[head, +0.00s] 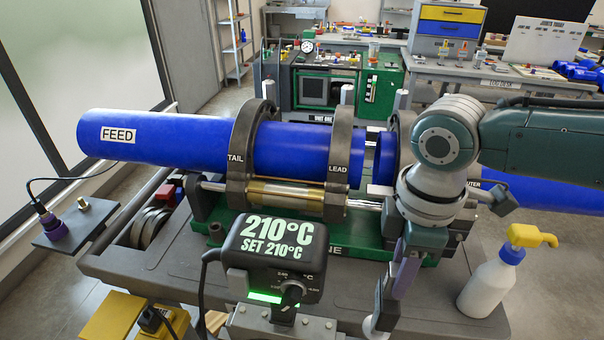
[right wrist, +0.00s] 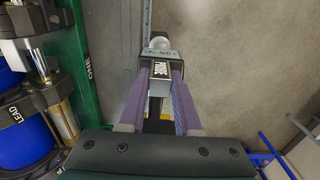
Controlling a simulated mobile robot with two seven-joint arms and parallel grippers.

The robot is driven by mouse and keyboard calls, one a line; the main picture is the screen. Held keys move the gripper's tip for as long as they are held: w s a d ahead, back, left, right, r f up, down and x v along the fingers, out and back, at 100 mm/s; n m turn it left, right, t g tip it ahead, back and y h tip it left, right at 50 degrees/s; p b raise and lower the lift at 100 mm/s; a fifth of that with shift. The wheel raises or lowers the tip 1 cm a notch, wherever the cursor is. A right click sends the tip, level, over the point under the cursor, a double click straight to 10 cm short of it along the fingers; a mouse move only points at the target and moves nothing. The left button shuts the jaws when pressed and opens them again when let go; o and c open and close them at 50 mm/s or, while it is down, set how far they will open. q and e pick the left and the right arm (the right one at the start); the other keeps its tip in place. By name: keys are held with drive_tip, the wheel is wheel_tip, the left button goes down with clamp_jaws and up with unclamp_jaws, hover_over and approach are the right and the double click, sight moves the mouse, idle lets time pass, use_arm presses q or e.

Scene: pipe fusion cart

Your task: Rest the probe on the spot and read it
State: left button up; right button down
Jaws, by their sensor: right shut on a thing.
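My right gripper (head: 390,285) hangs down at the front right of the cart. In the right wrist view, its purple fingers (right wrist: 160,85) are shut on a small grey and dark handheld device, which I take to be the probe (right wrist: 160,58). It has a dark label, too small to read surely, and a pale round end. In the head view the probe (head: 377,324) is partly hidden, its pale end low at the bottom edge. It appears apart from the pipes. The heater box (head: 275,258) reads 210°C, SET 210°C. I cannot make out the spot. My left gripper is not in view.
The blue FEED pipe (head: 180,138) lies through the TAIL (head: 250,140) and LEAD (head: 340,148) clamps. A yellow-topped white spray bottle (head: 488,287) stands at the cart's right corner. A purple corded piece (head: 52,226) stands on the left shelf. Benches fill the back.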

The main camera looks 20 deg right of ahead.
drive_tip(key=shift+s+d+r+p, duration=0.25)
drive_tip(key=shift+s+d+p, duration=0.35)
drive_tip(key=shift+d, duration=0.3)
drive_tip(key=shift+s+d+r+p, duration=0.25)
drive_tip(key=shift+s+d+p, duration=0.25)
drive_tip(key=shift+d, duration=0.35)
idle(0.4)
